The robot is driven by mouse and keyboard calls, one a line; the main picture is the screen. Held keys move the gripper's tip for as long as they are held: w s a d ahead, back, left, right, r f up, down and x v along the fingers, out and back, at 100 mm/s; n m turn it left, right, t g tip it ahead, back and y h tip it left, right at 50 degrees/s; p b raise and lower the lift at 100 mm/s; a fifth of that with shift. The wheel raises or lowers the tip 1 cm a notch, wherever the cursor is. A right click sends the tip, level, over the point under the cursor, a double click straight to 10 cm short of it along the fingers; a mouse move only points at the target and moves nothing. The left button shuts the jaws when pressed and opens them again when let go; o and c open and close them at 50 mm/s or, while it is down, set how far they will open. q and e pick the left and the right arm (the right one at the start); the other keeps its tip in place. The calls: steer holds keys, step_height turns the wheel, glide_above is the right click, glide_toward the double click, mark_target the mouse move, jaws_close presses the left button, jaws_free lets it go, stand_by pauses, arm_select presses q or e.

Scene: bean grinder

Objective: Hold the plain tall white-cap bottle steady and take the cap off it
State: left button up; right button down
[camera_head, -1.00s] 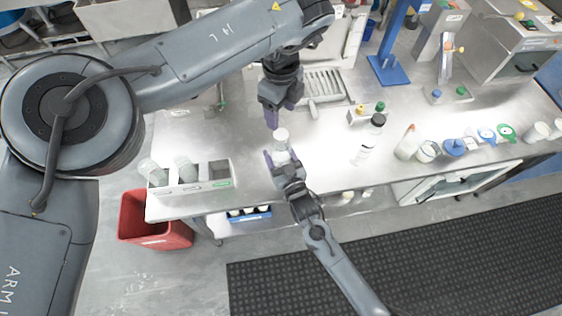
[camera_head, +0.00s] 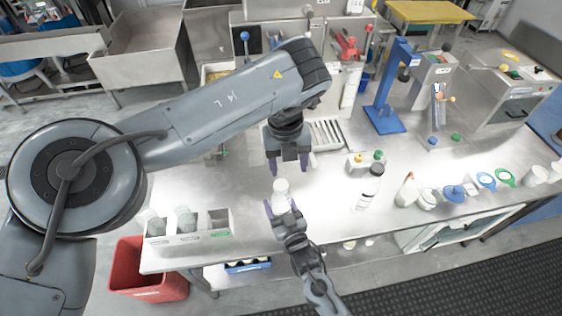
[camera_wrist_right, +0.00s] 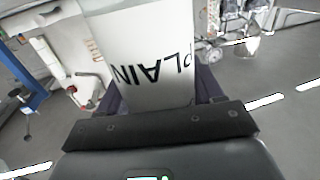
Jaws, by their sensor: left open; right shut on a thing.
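The plain white bottle (camera_head: 281,203) stands upright near the front edge of the bench, its white cap (camera_head: 281,186) at the top. My right gripper (camera_head: 283,209) is shut around the bottle's body from the front. In the right wrist view the bottle (camera_wrist_right: 145,60) fills the upper middle, with the word PLAIN on it and its top end out of frame. My left gripper (camera_head: 288,170) points down with its two fingers apart and empty. It appears just above and behind the cap in the head view, clear of it.
A holder with cups (camera_head: 190,236) stands at the left front of the bench (camera_head: 235,185). A red bin (camera_head: 147,275) is on the floor.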

mark_target(281, 184)
arm_select(q)
steer(key=m, duration=1)
steer(key=a+m, duration=0.1)
steer(key=m, duration=2)
steer(key=shift+a+f+y, duration=0.3)
steer(key=shift+a+y, duration=0.1)
steer(key=shift+w, duration=0.15)
steer(key=shift+f, duration=3.6)
steer(key=shift+c, duration=0.4)
steer(key=c, duration=1)
